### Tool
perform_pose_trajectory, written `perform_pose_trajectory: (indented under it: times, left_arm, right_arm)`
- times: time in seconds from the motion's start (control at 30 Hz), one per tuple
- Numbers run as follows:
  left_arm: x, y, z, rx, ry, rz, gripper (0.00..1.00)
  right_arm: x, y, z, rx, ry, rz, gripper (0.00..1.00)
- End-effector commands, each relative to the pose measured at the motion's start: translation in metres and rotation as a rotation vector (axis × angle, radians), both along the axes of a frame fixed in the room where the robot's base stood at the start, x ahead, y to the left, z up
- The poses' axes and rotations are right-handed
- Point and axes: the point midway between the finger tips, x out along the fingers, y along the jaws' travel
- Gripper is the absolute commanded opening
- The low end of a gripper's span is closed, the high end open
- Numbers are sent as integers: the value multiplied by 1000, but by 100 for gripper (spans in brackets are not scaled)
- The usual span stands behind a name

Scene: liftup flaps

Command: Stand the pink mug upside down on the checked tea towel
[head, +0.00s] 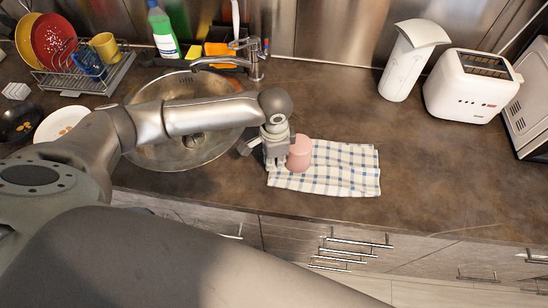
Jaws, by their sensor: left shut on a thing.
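The pink mug (299,155) is at the left part of the checked tea towel (345,170), which lies flat on the brown counter. A smooth closed pink face shows on top, so the mug looks upside down with its base up. It looks roughly upright and at the towel; whether it touches the cloth fully I cannot tell. My left gripper (274,158) is at the mug's left side, pointing down and shut on the mug. The handle is not visible, probably behind the gripper's fingers. My right gripper is out of view.
The round sink (150,153) and tap (252,62) are left of and behind the towel. A dish rack (85,78) stands far left. A white container (403,68) and a toaster (470,88) stand at the back right. The counter right of the towel is clear.

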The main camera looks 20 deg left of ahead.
Motion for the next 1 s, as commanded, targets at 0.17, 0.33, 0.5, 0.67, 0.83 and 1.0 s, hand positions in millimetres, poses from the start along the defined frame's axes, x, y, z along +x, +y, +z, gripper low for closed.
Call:
perform_pose_trajectory:
  times: [0.17,0.33,0.5,0.67,0.83,1.0]
  left_arm:
    - [-2,1,-8,2,5,0,0]
    - [-3,1,-14,4,10,-1,0]
    - [-5,1,-16,7,14,-1,19]
    - [-5,1,-17,7,14,0,30]
    - [-5,2,-17,6,15,0,30]
    - [-5,2,-16,6,15,0,30]
  right_arm:
    - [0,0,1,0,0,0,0]
    - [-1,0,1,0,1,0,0]
    - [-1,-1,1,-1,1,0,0]
    - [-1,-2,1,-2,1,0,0]
    - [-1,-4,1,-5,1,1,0]
    - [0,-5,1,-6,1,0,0]
